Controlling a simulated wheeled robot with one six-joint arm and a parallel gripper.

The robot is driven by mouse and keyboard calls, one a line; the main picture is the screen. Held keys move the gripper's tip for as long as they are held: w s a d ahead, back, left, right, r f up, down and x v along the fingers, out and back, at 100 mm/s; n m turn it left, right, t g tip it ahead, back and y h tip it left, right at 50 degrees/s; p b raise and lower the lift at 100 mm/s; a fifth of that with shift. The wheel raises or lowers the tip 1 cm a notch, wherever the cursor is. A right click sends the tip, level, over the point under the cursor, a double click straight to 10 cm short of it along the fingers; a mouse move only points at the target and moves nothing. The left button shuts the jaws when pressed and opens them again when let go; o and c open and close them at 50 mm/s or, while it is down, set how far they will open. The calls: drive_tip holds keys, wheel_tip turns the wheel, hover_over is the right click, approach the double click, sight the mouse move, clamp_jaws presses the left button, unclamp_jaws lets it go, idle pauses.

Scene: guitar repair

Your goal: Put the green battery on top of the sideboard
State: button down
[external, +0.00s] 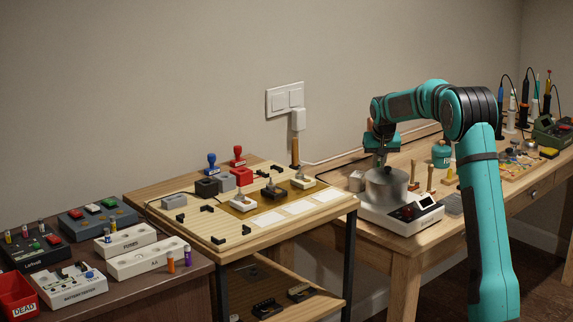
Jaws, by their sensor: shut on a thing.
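My gripper (381,163) is on the right, pointing down at the top of a silver metal pot (387,190). Its fingers are shut at the pot's lid (397,174); the grip itself is small and partly hidden. The pot stands on a white device with a dark control panel (407,213). I cannot pick out a green battery with certainty, and the pot's inside is hidden. The dark brown sideboard (193,285) is at the lower left. An orange battery (170,262) and a purple battery (187,254) stand upright at its right side.
Battery holders and testers (145,262) crowd the sideboard, with a red bin (17,297) at its left edge. A wooden work table (290,232) with stamps and small blocks stands between the sideboard and the bench (375,240). Tools stand at the bench's far right.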

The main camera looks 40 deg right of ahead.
drive_tip(key=shift+f, duration=0.1)
drive_tip(key=c, duration=1.5)
unclamp_jaws()
drive_tip(key=shift+o, duration=0.2)
drive_tip(key=v, duration=1.2)
